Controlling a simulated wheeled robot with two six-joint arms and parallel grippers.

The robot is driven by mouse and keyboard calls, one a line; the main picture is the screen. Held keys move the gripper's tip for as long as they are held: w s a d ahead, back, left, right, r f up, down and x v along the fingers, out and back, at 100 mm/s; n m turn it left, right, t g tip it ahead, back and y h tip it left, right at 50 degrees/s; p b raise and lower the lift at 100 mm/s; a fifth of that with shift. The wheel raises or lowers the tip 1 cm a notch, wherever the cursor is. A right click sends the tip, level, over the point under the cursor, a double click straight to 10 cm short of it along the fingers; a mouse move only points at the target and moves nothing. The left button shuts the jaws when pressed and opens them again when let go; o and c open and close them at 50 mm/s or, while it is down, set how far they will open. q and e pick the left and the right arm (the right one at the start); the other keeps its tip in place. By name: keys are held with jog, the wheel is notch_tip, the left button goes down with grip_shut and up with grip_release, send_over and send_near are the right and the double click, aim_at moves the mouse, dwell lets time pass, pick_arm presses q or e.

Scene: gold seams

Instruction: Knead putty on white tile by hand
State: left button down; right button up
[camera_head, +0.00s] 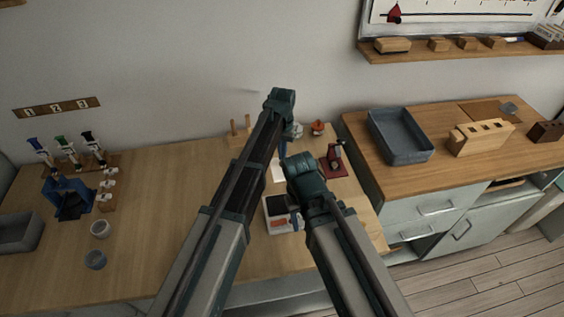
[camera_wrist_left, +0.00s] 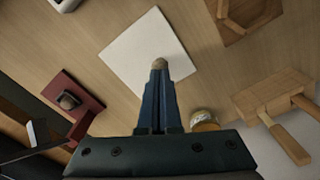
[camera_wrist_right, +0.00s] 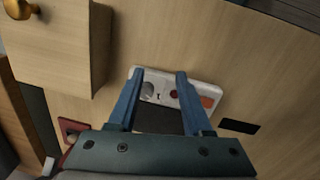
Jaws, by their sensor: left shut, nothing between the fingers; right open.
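The white tile (camera_wrist_left: 125,55) lies flat on the table in the left wrist view; a small part of it shows in the head view (camera_head: 278,173). A small tan lump, which looks like the putty (camera_wrist_left: 160,63), shows over the tile at the tips of my left gripper (camera_wrist_left: 160,72). The fingers are shut together with nothing between them; whether they touch the lump I cannot tell. My right gripper (camera_wrist_right: 159,75) is open and empty over a white tray (camera_wrist_right: 212,78) and a dark pad (camera_wrist_right: 160,122), away from the tile.
A jar (camera_wrist_left: 204,121) and a dark red stand (camera_wrist_left: 82,97) are near the tile. A wooden rack (camera_wrist_left: 272,97) is at the right of that view. Syringe-like tools (camera_head: 64,143) and a blue holder (camera_head: 70,200) stand at the table's left. The table's middle left is clear.

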pick_arm(q)
jog(key=shift+f+b, duration=0.25)
jog(key=shift+b, duration=0.05)
pick_arm(e)
jog(key=shift+f, duration=0.3)
pick_arm(q)
jog(key=shift+f+b, duration=0.5)
pick_arm(e)
jog(key=shift+f, duration=0.5)
pick_arm(q)
jog(key=shift+r, duration=0.15)
pick_arm(e)
jog(key=shift+r, duration=0.2)
pick_arm(q)
jog(key=shift+r+p, duration=0.6)
jog(key=shift+p, duration=0.15)
pick_arm(e)
jog(key=shift+r, duration=0.55)
pick_arm(q)
jog(key=shift+r, duration=0.1)
pick_arm(e)
jog(key=shift+r, duration=0.15)
pick_arm(q)
notch_tip(320, 180, up, 6)
jog(key=p, duration=0.6)
pick_arm(e)
notch_tip(320, 180, up, 6)
jog(key=shift+f, duration=0.15)
